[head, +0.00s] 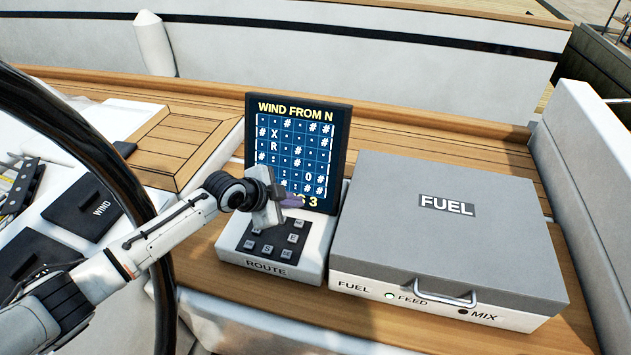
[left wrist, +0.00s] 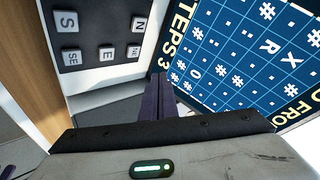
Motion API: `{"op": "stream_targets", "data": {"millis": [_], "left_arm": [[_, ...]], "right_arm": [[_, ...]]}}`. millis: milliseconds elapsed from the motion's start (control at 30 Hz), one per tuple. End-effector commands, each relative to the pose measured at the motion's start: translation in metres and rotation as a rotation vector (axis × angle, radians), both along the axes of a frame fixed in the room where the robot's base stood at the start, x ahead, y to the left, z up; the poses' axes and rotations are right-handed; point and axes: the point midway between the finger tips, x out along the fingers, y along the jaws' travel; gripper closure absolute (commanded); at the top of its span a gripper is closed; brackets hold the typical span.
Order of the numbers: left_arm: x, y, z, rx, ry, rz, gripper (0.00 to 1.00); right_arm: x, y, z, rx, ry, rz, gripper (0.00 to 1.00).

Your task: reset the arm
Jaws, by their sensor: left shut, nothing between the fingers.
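My left arm (head: 150,240) reaches in from the left. Its gripper (head: 291,201) is shut and empty, with purple fingers in front of the lower part of the route screen (head: 295,150). In the left wrist view the shut fingers (left wrist: 160,100) point between the screen (left wrist: 245,60) and the keypad (left wrist: 100,35). I cannot tell whether they touch either. The gripper hides part of the screen's bottom line and some keys of the route keypad (head: 265,247). My right gripper is not in view.
A grey fuel box (head: 450,225) with a shut lid and a front handle stands right of the route unit. A black steering wheel (head: 100,160) rises at the left, close to my arm. A dark WIND panel (head: 88,208) lies behind it. Wooden deck (head: 190,140) is clear at the back left.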

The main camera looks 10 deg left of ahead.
Motion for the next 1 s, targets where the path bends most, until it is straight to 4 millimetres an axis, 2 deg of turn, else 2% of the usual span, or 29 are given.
{"op": "stream_targets", "data": {"millis": [167,267,367,400,533,600,700,1000], "left_arm": [[-0.005,-0.005,-0.003,-0.007,0.009,-0.001,1.00],[-0.029,-0.024,-0.015,-0.033,0.050,-0.004,1.00],[-0.076,-0.054,-0.032,-0.082,0.130,0.015,1.00],[-0.099,-0.065,-0.038,-0.105,0.168,0.035,1.00],[-0.170,-0.080,-0.045,-0.173,0.284,0.157,1.00],[-0.206,-0.077,-0.045,-0.201,0.340,0.251,1.00],[-0.247,-0.062,-0.042,-0.226,0.405,0.393,1.00],[-0.330,-0.012,-0.028,-0.246,0.514,0.732,1.00]], "right_arm": [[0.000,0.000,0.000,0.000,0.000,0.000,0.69],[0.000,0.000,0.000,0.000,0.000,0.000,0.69],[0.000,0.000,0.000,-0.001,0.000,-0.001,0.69],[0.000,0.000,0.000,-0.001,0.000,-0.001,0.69],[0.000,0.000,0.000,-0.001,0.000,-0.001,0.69],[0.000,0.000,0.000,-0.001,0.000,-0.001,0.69],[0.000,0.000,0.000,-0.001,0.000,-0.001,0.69],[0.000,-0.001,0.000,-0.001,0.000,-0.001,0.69]]}}
